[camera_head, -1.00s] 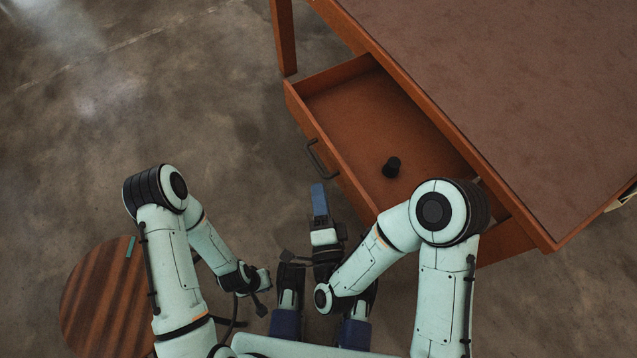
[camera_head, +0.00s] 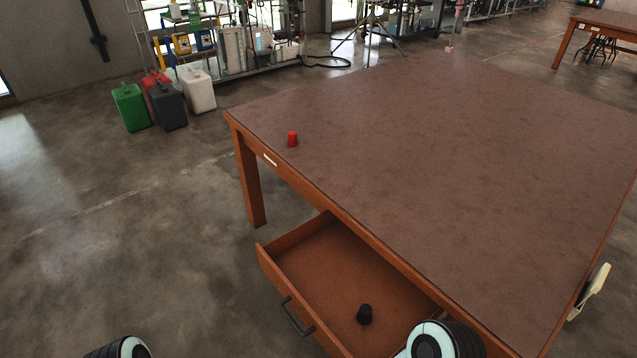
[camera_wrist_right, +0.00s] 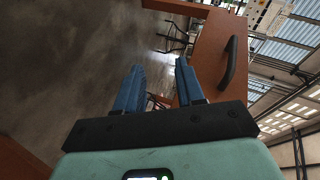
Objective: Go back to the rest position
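My right gripper (camera_wrist_right: 160,85) shows in the right wrist view with its two blue fingers apart and nothing between them. The drawer front with its dark handle (camera_wrist_right: 229,62) is beside the fingers, to the right in that view, apart from them. In the head view only the top joints of my arms show at the bottom edge, and both grippers are out of frame. The open drawer (camera_head: 292,240) holds a small black cup-like piece (camera_head: 364,314) standing on its floor. A small red piece (camera_head: 292,138) stands on the table top near its left edge.
The large wooden table (camera_head: 450,170) fills the right side, its top mostly bare. The open drawer juts out towards me. Green (camera_head: 131,107), dark and white canisters stand on the floor at the back left, before a shelf. The floor left of the table is clear.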

